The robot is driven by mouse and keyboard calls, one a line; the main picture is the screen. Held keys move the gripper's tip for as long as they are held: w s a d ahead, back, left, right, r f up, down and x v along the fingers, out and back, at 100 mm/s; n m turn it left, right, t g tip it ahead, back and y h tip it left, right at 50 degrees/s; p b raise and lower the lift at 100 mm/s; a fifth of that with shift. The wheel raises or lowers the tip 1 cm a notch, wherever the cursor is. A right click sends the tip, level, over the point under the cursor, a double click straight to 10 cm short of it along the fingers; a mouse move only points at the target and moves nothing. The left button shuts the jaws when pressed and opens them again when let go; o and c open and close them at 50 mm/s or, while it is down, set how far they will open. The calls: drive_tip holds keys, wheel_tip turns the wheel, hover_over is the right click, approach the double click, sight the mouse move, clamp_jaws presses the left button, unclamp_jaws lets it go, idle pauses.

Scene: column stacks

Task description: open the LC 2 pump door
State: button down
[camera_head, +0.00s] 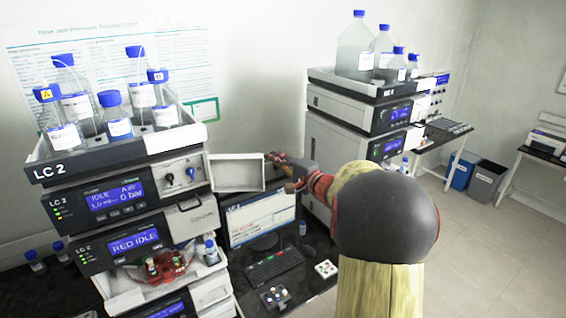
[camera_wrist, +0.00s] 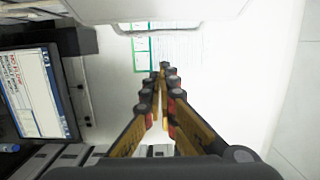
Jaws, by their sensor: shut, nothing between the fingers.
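The LC 2 pump module (camera_head: 120,200) is in the left stack under the bottle tray. Its display reads IDLE and 0 bar. Its white door (camera_head: 237,174) stands swung out to the right, with the rimmed inner face showing. The uncovered pump front (camera_head: 180,177) shows dark and blue knobs. My gripper (camera_head: 274,157) is by the door's right-hand free edge, pointing left. In the wrist view, my gripper (camera_wrist: 162,72) is shut and empty, with a white panel (camera_wrist: 160,10), likely the door, across the top. I cannot tell whether they touch.
A monitor (camera_head: 260,215) and keyboard (camera_head: 273,265) are below the door. Solvent bottles (camera_head: 112,112) stand in the tray (camera_head: 125,148) above the pump. A second instrument stack (camera_head: 350,130) stands behind my arm. Floor (camera_head: 490,250) is clear at the right.

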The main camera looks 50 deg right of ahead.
drive_tip(key=a, duration=0.1)
drive_tip(key=s+a+p, duration=0.1)
drive_tip(key=a, duration=0.1)
drive_tip(key=shift+a, duration=0.15)
drive_tip(key=shift+s, duration=0.1)
idle(0.4)
drive_tip(key=s+a+m+h, duration=0.1)
drive_tip(key=h, duration=0.1)
drive_tip(key=s+a+m+h+b, duration=0.1)
drive_tip(key=s, duration=0.1)
drive_tip(key=s+a+m+g+h, duration=0.1)
drive_tip(key=h, duration=0.1)
drive_tip(key=shift+s+a+h+b, duration=0.15)
drive_tip(key=shift+h+b, duration=0.15)
drive_tip(key=shift+w, duration=0.2)
